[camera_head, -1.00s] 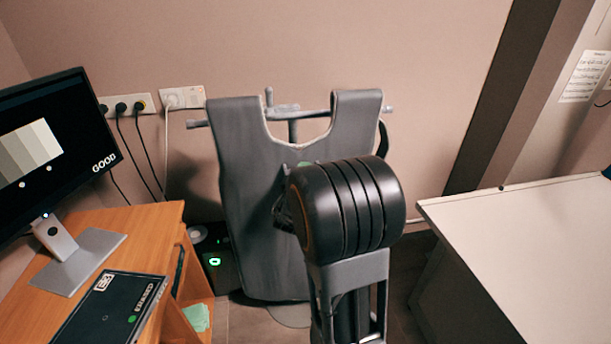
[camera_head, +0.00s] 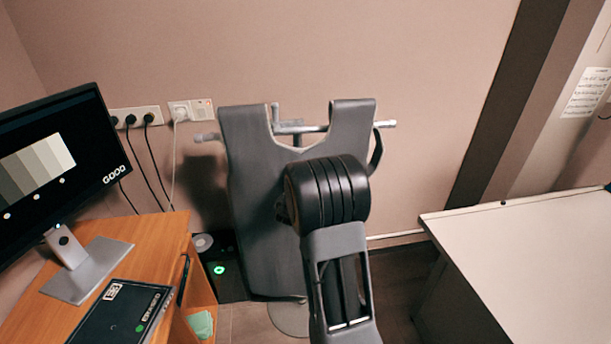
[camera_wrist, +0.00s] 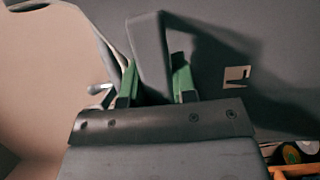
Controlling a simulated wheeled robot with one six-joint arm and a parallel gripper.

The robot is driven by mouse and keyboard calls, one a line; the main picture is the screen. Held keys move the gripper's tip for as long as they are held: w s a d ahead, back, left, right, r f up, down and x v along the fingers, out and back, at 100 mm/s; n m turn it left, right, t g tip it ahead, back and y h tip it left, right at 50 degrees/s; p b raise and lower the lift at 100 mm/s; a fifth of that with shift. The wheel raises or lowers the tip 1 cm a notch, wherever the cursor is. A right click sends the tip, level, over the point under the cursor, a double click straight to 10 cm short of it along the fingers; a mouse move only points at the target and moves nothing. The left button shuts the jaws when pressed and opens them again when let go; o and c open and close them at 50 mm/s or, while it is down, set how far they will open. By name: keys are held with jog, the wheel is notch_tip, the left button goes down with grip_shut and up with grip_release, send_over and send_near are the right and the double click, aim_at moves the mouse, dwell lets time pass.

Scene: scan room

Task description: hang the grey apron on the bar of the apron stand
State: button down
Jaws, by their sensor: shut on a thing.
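The grey apron (camera_head: 262,190) hangs upright in the head view, with two shoulder pieces and a scooped neck. The apron stand's bar (camera_head: 386,124) passes behind the shoulder pieces, whose tops rise above it; its ends show at both sides. I cannot tell whether the apron touches the bar. The stand's round base (camera_head: 288,320) shows below. In the wrist view, the green fingers of my gripper (camera_wrist: 156,82) are shut on a grey piece of the apron (camera_wrist: 150,45). In the head view my arm hides the gripper and part of the apron.
A wooden desk (camera_head: 160,240) with a monitor (camera_head: 50,150) stands at left. A white-topped table (camera_head: 520,250) is at right. The wall (camera_head: 300,50) with sockets (camera_head: 137,116) and cables is close behind the stand. A dark box with a green light (camera_head: 222,272) sits beside the apron's left.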

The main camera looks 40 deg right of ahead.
jog(key=w+d+f+b, duration=0.1)
jog(key=w+f+b, duration=0.2)
jog(key=f+b, duration=0.4)
jog(key=shift+d+f+b, duration=0.15)
jog(key=shift+d+b, duration=0.15)
dwell(0.9)
jog(key=shift+w+f, duration=0.1)
jog(key=shift+f, duration=0.05)
dwell(0.5)
